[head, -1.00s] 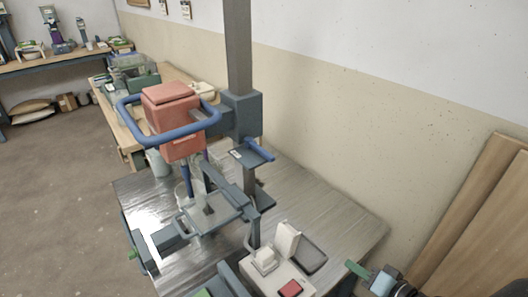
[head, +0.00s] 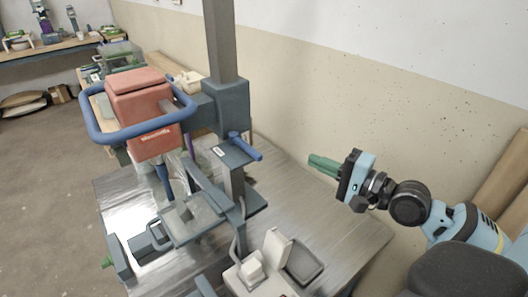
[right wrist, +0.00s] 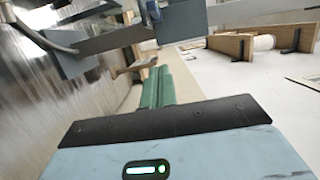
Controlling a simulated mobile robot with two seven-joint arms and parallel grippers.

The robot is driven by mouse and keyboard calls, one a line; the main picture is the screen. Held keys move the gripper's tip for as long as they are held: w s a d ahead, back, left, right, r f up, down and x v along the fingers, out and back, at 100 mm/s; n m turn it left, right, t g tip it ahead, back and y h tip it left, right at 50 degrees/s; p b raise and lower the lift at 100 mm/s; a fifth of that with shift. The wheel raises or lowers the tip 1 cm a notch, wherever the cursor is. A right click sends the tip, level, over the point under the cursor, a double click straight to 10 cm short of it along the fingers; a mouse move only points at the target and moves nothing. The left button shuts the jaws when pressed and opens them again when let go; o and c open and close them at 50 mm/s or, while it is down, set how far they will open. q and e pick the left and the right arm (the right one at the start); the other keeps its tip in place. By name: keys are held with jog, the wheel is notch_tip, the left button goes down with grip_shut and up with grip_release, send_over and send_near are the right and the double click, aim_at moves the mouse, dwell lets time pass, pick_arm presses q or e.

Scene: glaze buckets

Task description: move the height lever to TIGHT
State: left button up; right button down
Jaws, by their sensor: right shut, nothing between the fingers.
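The height lever (head: 246,147) is a blue handle on the dark grey carriage of the mixer stand's column, beside a plate with a small white label. The label is too small to read, so I cannot tell which setting the lever is at. My right gripper (head: 322,163) has green fingers and is shut and empty, to the right of the lever and apart from it, over the bench's right side. Its shut green fingers also show in the right wrist view (right wrist: 157,88). My left gripper is not in view.
A red mixer head (head: 143,115) with a blue loop handle hangs left of the column (head: 221,45). A clamp frame (head: 190,220) stands below it. A white switch box (head: 255,275) is at the front of the metal bench (head: 330,225). The wall is behind.

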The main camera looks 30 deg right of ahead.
aim_at(245, 147)
jog(key=shift+w+r, duration=0.1)
dwell(0.3)
pick_arm(q)
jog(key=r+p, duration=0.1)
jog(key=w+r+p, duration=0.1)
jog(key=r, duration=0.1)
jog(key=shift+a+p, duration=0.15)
jog(key=shift+p, duration=0.2)
pick_arm(e)
jog(key=w+a, duration=0.7)
jog(key=w, duration=0.1)
jog(key=shift+w+a, duration=0.25)
jog(key=shift+a, duration=0.15)
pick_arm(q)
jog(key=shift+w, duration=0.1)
